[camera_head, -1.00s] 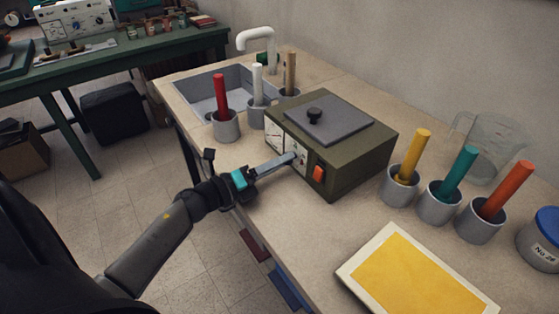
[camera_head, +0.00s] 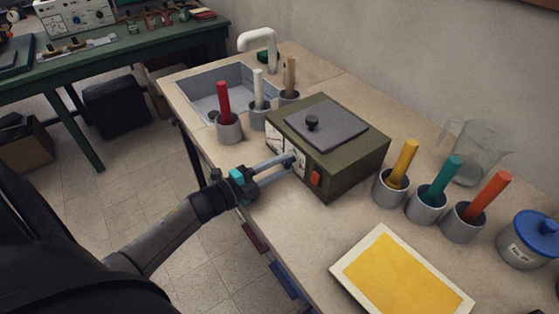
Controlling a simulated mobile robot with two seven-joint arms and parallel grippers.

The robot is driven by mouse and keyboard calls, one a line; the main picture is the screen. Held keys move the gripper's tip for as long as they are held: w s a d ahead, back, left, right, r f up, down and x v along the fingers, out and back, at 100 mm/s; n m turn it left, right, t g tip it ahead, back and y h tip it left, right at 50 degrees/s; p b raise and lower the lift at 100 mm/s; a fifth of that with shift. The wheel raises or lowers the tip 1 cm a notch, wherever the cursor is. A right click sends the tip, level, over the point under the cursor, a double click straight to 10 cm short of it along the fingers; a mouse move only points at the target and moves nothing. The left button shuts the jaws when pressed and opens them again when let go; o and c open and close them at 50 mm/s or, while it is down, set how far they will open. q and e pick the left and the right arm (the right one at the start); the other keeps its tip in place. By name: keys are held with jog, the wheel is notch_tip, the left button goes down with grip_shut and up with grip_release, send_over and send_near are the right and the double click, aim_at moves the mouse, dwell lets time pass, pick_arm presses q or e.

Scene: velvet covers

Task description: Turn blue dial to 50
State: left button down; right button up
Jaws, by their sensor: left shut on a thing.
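An olive-green box (camera_head: 345,170) with a grey lid and a black knob on top stands on the counter. Its front panel (camera_head: 278,143) carries white dial faces and an orange switch (camera_head: 315,179). My left gripper (camera_head: 289,160) reaches in from the left, its fingers at the front panel beside the switch. It is shut on a small dial there, which the fingers mostly hide. I cannot make out the dial's blue colour or its reading. My right gripper is not in view.
Cups with red (camera_head: 223,100), white and tan rods stand left of the box by the sink (camera_head: 215,85). Cups with yellow (camera_head: 403,163), teal and orange rods, a clear jug (camera_head: 485,150) and a blue-lidded jar (camera_head: 530,242) stand right. A yellow-filled tray (camera_head: 405,285) lies in front.

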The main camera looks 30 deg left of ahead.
pick_arm(q)
jog(key=shift+n+p, duration=0.35)
jog(key=shift+n, duration=0.45)
jog(key=c, duration=0.5)
grip_release()
jog(key=v, duration=1.5)
jog(key=shift+s+p, duration=0.1)
jog(key=shift+p, duration=0.3)
